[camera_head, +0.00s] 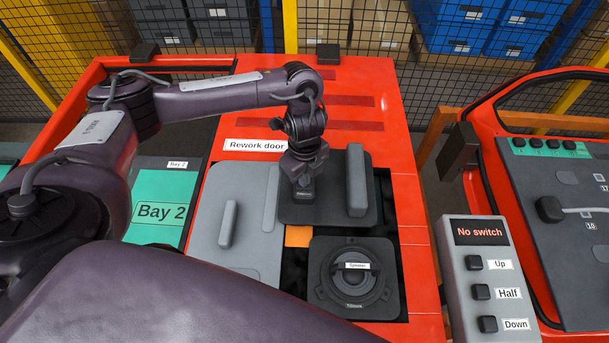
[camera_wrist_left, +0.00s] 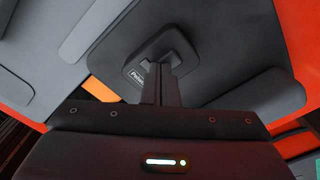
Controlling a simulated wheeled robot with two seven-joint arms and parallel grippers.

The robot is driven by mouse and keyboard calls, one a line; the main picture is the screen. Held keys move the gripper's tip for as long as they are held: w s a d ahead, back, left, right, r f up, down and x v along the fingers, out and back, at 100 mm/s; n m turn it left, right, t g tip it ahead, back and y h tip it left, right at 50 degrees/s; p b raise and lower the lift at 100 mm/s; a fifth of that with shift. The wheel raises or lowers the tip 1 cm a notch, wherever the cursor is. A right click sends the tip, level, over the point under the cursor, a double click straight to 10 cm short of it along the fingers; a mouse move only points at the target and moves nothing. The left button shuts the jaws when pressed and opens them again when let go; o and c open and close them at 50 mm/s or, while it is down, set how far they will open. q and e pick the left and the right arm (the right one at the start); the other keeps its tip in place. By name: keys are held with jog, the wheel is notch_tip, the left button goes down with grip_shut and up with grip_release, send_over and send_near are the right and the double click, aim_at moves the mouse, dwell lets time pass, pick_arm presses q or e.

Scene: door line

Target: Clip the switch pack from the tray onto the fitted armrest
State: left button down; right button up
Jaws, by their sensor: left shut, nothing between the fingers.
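My left gripper (camera_head: 303,192) points down over a dark panel (camera_head: 325,213) in the rework door. In the left wrist view, its shut, empty fingers (camera_wrist_left: 160,75) are at a small dark block with a rounded base (camera_wrist_left: 178,47) and a partly hidden white label. I cannot tell whether they touch the block or whether it is the switch pack. A raised dark bar (camera_head: 357,180), possibly the armrest, stands on the panel right of the gripper. No other switch pack can be made out. The teal Bay 2 tray (camera_head: 160,235) lies left, partly behind my arm. My right gripper is out of view.
A grey panel (camera_head: 240,255) and a round speaker (camera_head: 354,278) sit in the red door (camera_head: 385,130). A grey box (camera_head: 465,270) reads "No switch" above Up, Half and Down buttons. Another red door (camera_head: 480,150) stands right. Mesh fencing closes the back.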

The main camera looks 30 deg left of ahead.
pick_arm(q)
jog(key=shift+f, duration=0.25)
dwell(0.5)
jog(key=shift+r, duration=0.15)
notch_tip(320, 180, up, 7)
jog(key=p, duration=0.6)
jog(key=shift+p, duration=0.4)
notch_tip(320, 180, up, 8)
jog(key=p, duration=0.1)
jog(key=shift+f+p, duration=0.2)
jog(key=shift+p, duration=0.15)
